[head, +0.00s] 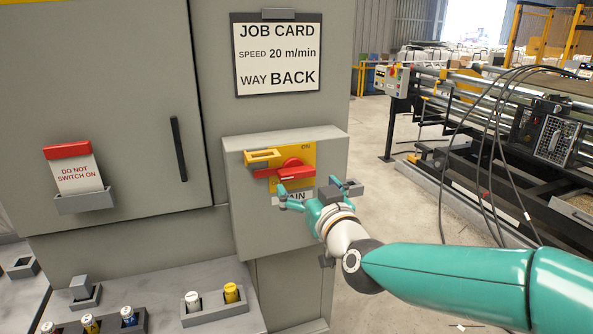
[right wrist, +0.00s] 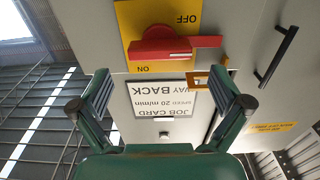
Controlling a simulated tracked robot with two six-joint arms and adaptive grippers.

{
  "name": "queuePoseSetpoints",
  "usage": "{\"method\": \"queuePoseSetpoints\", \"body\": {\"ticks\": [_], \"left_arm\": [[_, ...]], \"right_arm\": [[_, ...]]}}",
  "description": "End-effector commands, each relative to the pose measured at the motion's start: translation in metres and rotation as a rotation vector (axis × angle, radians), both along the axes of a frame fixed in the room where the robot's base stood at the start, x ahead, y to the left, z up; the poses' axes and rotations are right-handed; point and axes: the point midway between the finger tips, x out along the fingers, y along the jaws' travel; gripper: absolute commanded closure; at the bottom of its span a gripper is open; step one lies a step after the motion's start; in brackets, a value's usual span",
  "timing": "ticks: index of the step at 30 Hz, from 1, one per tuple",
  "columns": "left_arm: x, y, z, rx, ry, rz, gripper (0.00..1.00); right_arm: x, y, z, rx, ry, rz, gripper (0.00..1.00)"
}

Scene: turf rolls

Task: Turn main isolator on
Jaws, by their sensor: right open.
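The main isolator is a red rotary handle (head: 290,171) on a yellow plate (head: 308,153) on the front of a grey box. In the head view the handle lies roughly sideways, with ON at the plate's upper right. It also shows in the right wrist view (right wrist: 160,45), where the picture is upside down and OFF and ON can be read. A yellow bracket (head: 262,157) stands at the plate's upper left. My right gripper (head: 318,188) is open and empty, just below and in front of the handle, apparently apart from it. My left gripper is out of view.
A red-topped DO NOT SWITCH ON tag (head: 77,172) stands in a grey holder on the cabinet. A job card (head: 277,55) hangs above the isolator box (head: 240,180). A cabinet handle (head: 178,149) sticks out. Small bottles stand in holders (head: 213,308) below. Floor and machinery lie right.

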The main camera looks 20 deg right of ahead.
Motion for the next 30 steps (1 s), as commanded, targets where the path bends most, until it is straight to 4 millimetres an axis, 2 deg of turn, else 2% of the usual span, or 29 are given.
{"method": "queuePoseSetpoints", "body": {"ticks": [3,9,15,23,30], "left_arm": [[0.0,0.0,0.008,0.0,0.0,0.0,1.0],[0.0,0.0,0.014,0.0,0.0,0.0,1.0],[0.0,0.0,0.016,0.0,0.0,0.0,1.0],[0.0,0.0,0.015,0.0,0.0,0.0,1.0],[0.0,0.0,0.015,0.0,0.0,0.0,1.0]], "right_arm": [[0.026,0.001,0.001,-0.001,0.003,-0.001,0.0],[0.053,0.002,0.0,-0.001,0.003,0.0,0.0],[0.064,0.002,0.0,-0.001,0.001,-0.001,0.0],[0.064,0.001,-0.001,-0.001,0.001,-0.001,0.0],[0.064,0.001,0.0,-0.001,0.001,-0.001,0.4]]}}
